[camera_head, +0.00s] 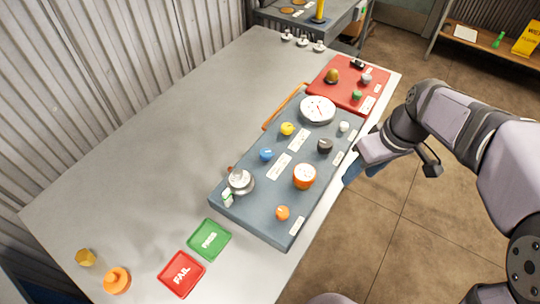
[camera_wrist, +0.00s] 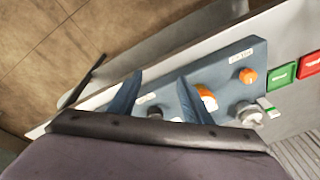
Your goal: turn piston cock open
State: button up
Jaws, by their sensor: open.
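A blue-grey panel (camera_head: 245,205) lies on the bench and bears several knobs. They are a yellow knob (camera_head: 287,129), a blue knob (camera_head: 266,154), a black knob (camera_head: 325,146), a larger orange-and-white knob (camera_head: 304,176) and a small orange knob (camera_head: 282,213). The labels are too small to read, so I cannot tell which is the piston cock. My gripper (camera_head: 352,174) is beside the panel's right edge, apart from the knobs. In the wrist view my gripper (camera_wrist: 158,78) has its blue fingers spread and empty, with the black knob (camera_wrist: 154,112) partly showing between them.
The panel also carries a white gauge (camera_head: 318,109) and a metal fitting (camera_head: 240,181). A red tray (camera_head: 325,91) with small parts lies behind it. Green (camera_head: 209,240) and red FAIL (camera_head: 181,274) plates lie in front. The bench (camera_head: 150,150) left of the panel is clear.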

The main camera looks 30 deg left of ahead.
aim_at(267, 152)
jog(key=a+n, duration=0.1)
jog(key=a, duration=0.2)
jog(key=a+n+b, duration=0.1)
jog(key=a+n, duration=0.1)
jog(key=a, duration=0.2)
jog(key=a+n+y, duration=0.1)
jog(key=a, duration=0.2)
jog(key=shift+a+r+n+b, duration=0.3)
jog(key=shift+r+b, duration=0.05)
jog(key=shift+r, duration=0.05)
jog(key=s+a+r+n+g+y+b, duration=0.1)
jog(key=s+a+n, duration=0.1)
jog(key=a, duration=0.3)
jog(key=s+a+r+n, duration=0.1)
jog(key=a+n, duration=0.2)
jog(key=a, duration=0.2)
jog(key=shift+d+p+x, duration=0.2)
jog(key=shift+p+x, duration=0.1)
jog(key=shift+x, duration=3.2)
jog(key=c, duration=1.1)
jog(key=shift+o, duration=0.2)
